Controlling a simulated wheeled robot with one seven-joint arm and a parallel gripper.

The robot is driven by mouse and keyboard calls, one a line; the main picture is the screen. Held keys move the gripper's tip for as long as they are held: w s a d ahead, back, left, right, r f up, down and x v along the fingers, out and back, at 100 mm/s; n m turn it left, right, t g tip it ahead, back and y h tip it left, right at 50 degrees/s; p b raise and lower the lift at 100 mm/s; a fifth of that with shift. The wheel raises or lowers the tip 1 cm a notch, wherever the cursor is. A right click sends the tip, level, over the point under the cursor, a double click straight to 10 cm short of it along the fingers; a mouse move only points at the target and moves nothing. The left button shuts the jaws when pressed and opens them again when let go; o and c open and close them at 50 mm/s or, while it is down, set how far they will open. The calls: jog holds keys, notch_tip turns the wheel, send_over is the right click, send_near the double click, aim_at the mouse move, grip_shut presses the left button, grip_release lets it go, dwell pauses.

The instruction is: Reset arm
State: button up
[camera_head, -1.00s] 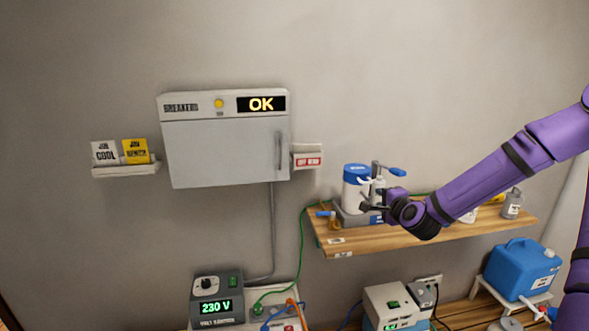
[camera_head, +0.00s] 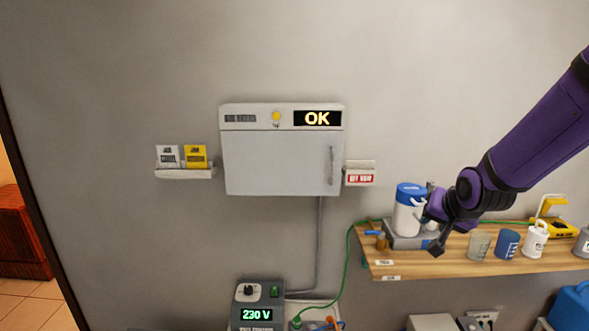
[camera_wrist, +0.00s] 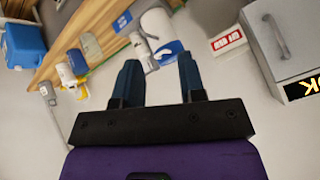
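My gripper (camera_head: 432,232) is at the end of my purple arm, in front of the left part of the wooden shelf in the head view. In the wrist view its two dark blue fingers (camera_wrist: 160,80) stand apart with nothing between them, so it is open and empty. Beyond the fingers, a white canister with a blue lid (camera_head: 410,205) stands on a grey base on the shelf. My gripper partly covers that base in the head view, and I cannot tell the exact gap.
A closed breaker box (camera_head: 280,160) showing OK hangs on the wall. The wooden shelf (camera_head: 470,265) also holds several cups and bottles. A 230 V unit (camera_head: 258,303) stands below. A blue jug (camera_head: 572,308) is at lower right.

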jog(key=s+r+n+g, duration=0.1)
jog(key=s+r, duration=0.3)
jog(key=s, duration=0.5)
jog(key=s+a+r+n+g, duration=0.1)
jog(key=s+r+n, duration=0.1)
jog(key=s+r, duration=0.3)
jog(key=s+r+n+g, duration=0.1)
jog(key=s+r, duration=0.4)
jog(key=s, duration=0.8)
jog(key=shift+s+a+n, duration=0.3)
jog(key=shift+n, duration=0.4)
